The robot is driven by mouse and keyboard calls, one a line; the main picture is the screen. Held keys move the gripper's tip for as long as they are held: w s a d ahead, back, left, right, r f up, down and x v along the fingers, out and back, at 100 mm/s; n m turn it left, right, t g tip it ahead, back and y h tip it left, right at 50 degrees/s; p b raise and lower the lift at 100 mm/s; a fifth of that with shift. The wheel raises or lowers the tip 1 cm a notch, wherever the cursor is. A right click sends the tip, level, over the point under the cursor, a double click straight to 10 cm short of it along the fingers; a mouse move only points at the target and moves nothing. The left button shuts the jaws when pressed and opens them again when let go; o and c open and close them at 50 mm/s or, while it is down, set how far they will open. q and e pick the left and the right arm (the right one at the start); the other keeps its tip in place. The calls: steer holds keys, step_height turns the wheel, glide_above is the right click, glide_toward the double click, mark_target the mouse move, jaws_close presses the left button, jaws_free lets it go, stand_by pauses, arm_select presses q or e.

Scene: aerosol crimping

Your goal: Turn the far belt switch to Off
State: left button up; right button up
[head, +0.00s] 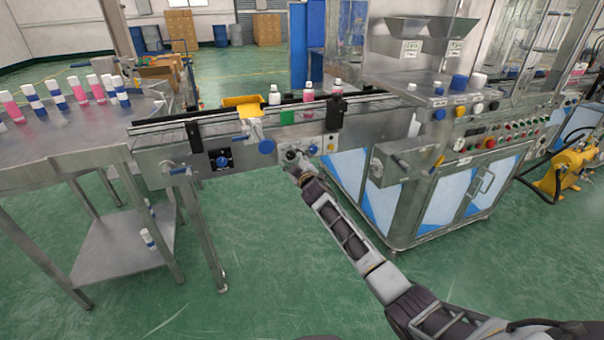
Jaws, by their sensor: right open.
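My right gripper (296,168) reaches up to the side of the conveyor belt (290,109), at a small panel with a dark round switch (291,155). Its fingers are open and small in the picture. They overlap the lower part of the panel, and I cannot tell whether they touch the switch. The switch's pointer and labels are too small to read. A blue knob on a black plate (222,160) sits further left on the same conveyor side. My left gripper is not in view.
A steel table (60,140) with several bottles stands left. Bottles stand on the belt. The crimping machine (440,160) stands right. Green floor is clear in front.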

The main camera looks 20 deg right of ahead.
steer(key=s, duration=1.1)
stand_by(0.4)
steer(key=shift+d, duration=0.1)
stand_by(1.1)
